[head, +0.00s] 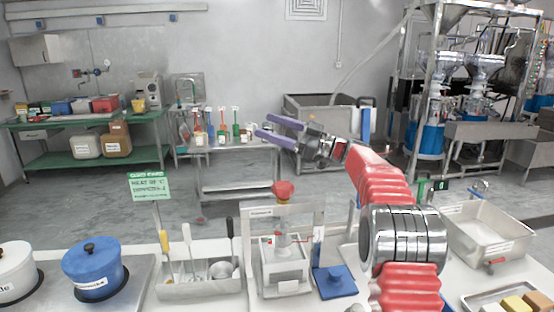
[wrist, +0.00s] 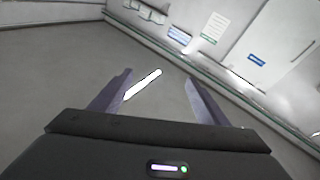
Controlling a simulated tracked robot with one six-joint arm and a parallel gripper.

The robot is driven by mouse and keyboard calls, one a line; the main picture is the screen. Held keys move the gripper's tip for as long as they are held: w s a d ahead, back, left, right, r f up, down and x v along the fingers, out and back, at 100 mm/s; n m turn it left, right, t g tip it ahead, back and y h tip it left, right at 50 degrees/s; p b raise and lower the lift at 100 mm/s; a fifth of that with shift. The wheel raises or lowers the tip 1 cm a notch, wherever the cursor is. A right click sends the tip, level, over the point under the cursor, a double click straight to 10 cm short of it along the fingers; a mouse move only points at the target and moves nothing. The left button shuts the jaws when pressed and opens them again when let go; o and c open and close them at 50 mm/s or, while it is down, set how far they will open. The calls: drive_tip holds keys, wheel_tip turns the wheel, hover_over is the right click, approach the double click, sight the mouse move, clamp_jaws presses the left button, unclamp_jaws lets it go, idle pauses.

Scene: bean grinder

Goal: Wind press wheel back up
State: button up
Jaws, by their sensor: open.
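A small white press-like device (head: 284,262) stands on the front bench in the head view. A red rounded knob or wheel (head: 283,190) sits at its top; I cannot tell its exact shape or turn. My gripper (head: 262,127) is raised well above and beyond the bench, to the upper left of my red arm, with its two purple fingers apart and nothing between them. In the wrist view my gripper (wrist: 159,77) is open and points toward the floor and a far wall. The device does not show in the wrist view.
A blue lidded pot (head: 94,270) and a utensil tray (head: 200,287) stand left of the device. A blue square block (head: 335,283) lies close on its right. A metal basin (head: 487,234) is further right. A green sign (head: 149,187) stands upright behind the tray.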

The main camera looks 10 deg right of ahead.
drive_tip(key=d+r+m+t+h, duration=0.3)
drive_tip(key=r+m+t+h, duration=0.55)
drive_tip(key=r+t, duration=0.25)
drive_tip(key=s+d+f+m+h, duration=0.3)
drive_tip(key=s+d+m+h, duration=0.25)
drive_tip(key=s+h, duration=0.4)
drive_tip(key=s+a+f+m+g, duration=0.1)
drive_tip(key=s+f+g, duration=0.6)
drive_tip(key=s+f, duration=0.9)
drive_tip(key=s+a+f+g+h, duration=0.1)
drive_tip(key=s+a+f+g, duration=0.3)
drive_tip(key=s+f, duration=1.1)
drive_tip(key=s+g, duration=0.2)
drive_tip(key=s, duration=0.7)
drive_tip(key=shift+a+f+m+g, duration=0.2)
drive_tip(key=shift+f+m+g, duration=0.15)
drive_tip(key=shift+m+g, duration=0.05)
